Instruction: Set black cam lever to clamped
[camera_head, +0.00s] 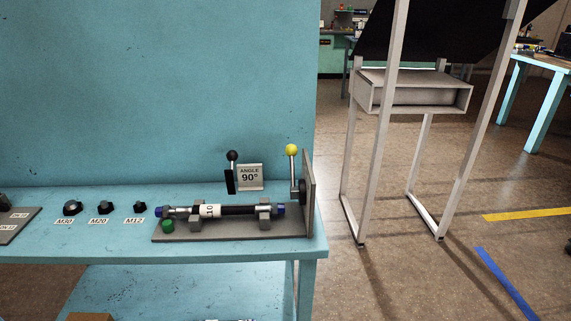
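The black cam lever (232,157) has a black ball knob on a short dark stem and stands upright at the left of the angle sign, behind the hose fixture. I cannot tell from here whether it is clamped. The fixture (185,232) is a grey base plate on the teal bench. A black hose (240,210) with a white label and blue ends lies across its grey blocks. A second lever with a yellow ball knob (291,150) stands upright beside the plate at the fixture's right end. Neither of my grippers is in view.
A green button (168,226) sits at the fixture's front left. Nuts labelled M30 (72,208), M20 (104,207) and M12 (140,206) stand to the left. The bench (320,252) ends just right of the fixture. A metal frame stand (365,95) stands on the floor beyond.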

